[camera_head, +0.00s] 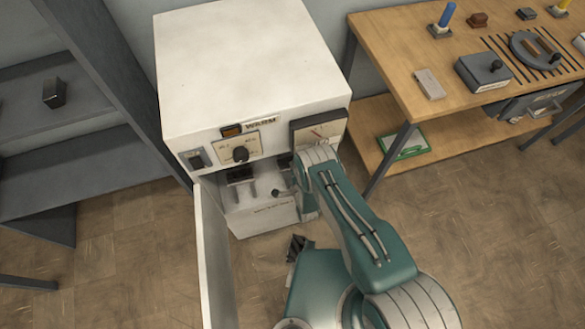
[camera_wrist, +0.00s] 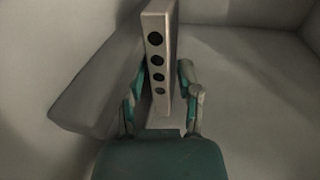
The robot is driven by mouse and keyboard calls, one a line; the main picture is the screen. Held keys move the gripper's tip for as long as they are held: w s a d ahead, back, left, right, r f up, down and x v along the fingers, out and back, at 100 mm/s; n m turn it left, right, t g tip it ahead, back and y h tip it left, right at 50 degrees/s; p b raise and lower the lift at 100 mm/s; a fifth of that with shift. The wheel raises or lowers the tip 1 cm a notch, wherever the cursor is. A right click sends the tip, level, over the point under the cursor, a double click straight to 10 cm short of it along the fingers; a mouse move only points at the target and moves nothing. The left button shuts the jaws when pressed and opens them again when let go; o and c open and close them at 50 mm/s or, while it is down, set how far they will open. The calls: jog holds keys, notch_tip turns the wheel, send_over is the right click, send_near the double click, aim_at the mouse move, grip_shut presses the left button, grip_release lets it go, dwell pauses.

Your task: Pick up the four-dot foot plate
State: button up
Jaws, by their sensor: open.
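The four-dot foot plate (camera_wrist: 158,48) stands upright in the wrist view, a pale narrow block with four dark round dots down the face toward me. My gripper (camera_wrist: 163,82) is open, with one teal-and-grey finger on each side of the plate's lower part. The left finger is partly behind the plate; whether either finger touches it is unclear. In the head view my arm reaches into the open white cabinet (camera_head: 240,75), and my gripper is mostly hidden there. I cannot make out the foot plate in that view.
In the head view the cabinet door (camera_head: 212,255) hangs open left of my arm. Dark fittings (camera_head: 240,174) are inside the cabinet. A wooden workbench (camera_head: 395,45) stands right, grey shelving (camera_head: 75,165) left.

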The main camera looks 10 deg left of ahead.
grip_shut()
jog(key=shift+r, duration=1.25)
jog(key=shift+s, duration=0.1)
jog(key=r+v, duration=0.2)
jog(key=v, duration=1.2)
